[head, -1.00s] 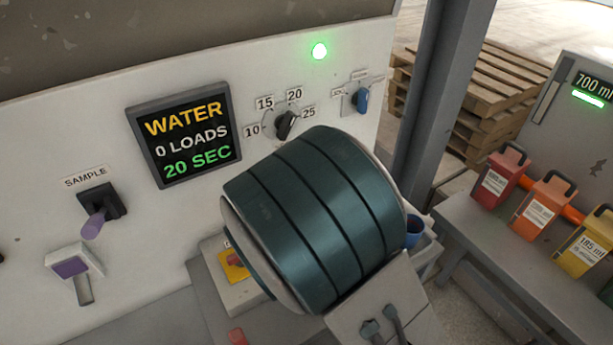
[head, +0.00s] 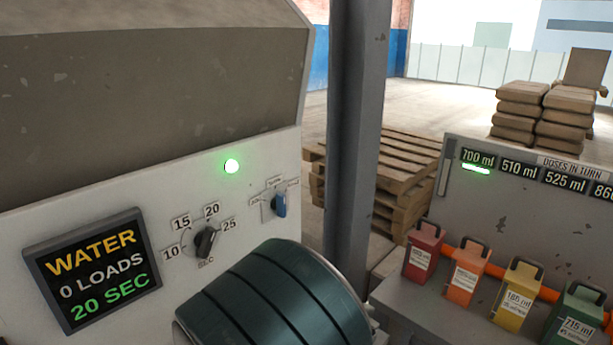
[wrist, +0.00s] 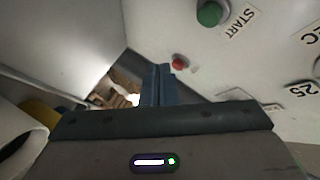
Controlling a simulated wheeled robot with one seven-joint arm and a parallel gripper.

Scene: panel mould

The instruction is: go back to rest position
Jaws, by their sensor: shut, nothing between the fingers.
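My gripper (wrist: 157,85) shows in the wrist view, its dark fingers together with nothing between them. It points towards a pale panel (wrist: 240,65) and is apart from the controls on it. A green START button (wrist: 209,13) and a red button (wrist: 180,62) are beyond the fingers. In the head view my dark teal arm link (head: 280,300) covers the lower middle, and the gripper is out of that view. The display (head: 92,268) reads WATER, 0 LOADS, 20 SEC. The seconds dial (head: 206,241) points near 20.
A green lamp (head: 232,166) is lit above a blue selector (head: 279,204). A grey post (head: 355,130) stands right of the panel. At right are red (head: 423,250), orange (head: 466,272), yellow (head: 515,293) and green (head: 575,317) dose containers. Pallets (head: 385,180) stand behind.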

